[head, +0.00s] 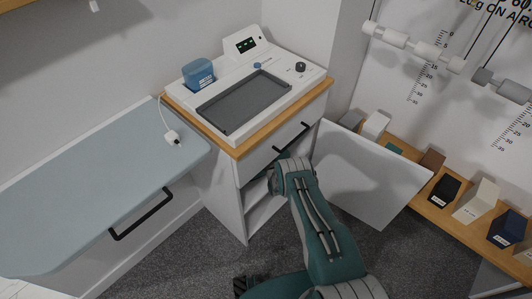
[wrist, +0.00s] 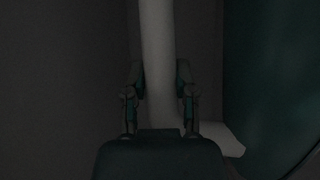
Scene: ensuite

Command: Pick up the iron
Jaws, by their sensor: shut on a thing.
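In the wrist view my gripper (wrist: 158,80) has its fingers on both sides of a pale, rounded bar (wrist: 158,50) and is shut on it. The view is very dark, and I cannot tell whether this bar is part of the iron. A large dark teal shape fills the right side, and a pale piece (wrist: 223,136) lies low beside it. In the head view my arm reaches into the open lower part of the white cabinet (head: 218,185), and my gripper is hidden there. No iron can be clearly made out in the head view.
The cabinet door (head: 372,175) stands open to the right of my arm. A blue-grey board (head: 95,195) is at the left, with a white plug (head: 171,136) on it. A white device (head: 285,85) with a blue block (head: 198,73) tops the cabinet. A shelf of blocks (head: 420,185) lines the right.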

